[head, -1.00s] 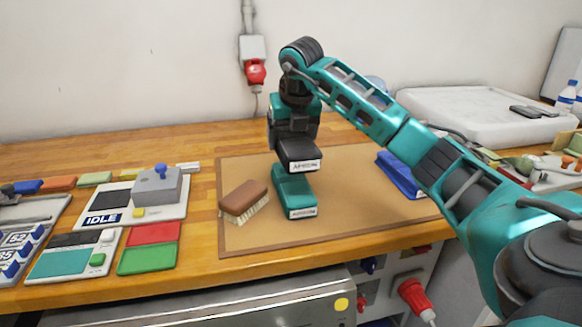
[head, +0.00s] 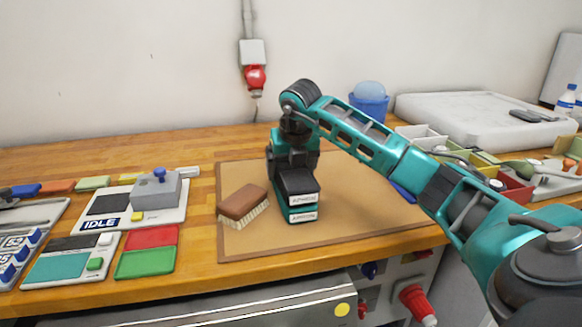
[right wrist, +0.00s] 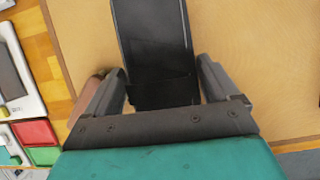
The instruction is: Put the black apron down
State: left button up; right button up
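The black apron (head: 297,185) is a folded dark bundle with a white label on its front edge. It rests on a teal folded bundle (head: 284,208), which also has a white label and lies on the tan mat (head: 360,222). My right gripper (head: 294,160) reaches down over the apron. In the right wrist view, its fingers (right wrist: 162,85) stand on both sides of the black apron (right wrist: 155,40) and appear shut on it. The gripper hides part of the apron in the head view. My left gripper is out of view.
A brown brush (head: 243,203) lies on the mat just left of the bundles. Further left are a grey device with an IDLE display (head: 157,192) and red and green pads (head: 147,258). A blue bucket (head: 370,103) stands behind. The mat's right front is clear.

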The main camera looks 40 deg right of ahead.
jog(key=shift+o, duration=0.8)
jog(key=shift+r, duration=0.3)
pick_arm(q)
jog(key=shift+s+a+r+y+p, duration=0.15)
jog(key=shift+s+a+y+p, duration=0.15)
jog(key=shift+p, duration=0.3)
pick_arm(e)
jog(key=v, duration=1.1)
jog(key=shift+s+r, duration=0.2)
jog(key=shift+r, duration=0.1)
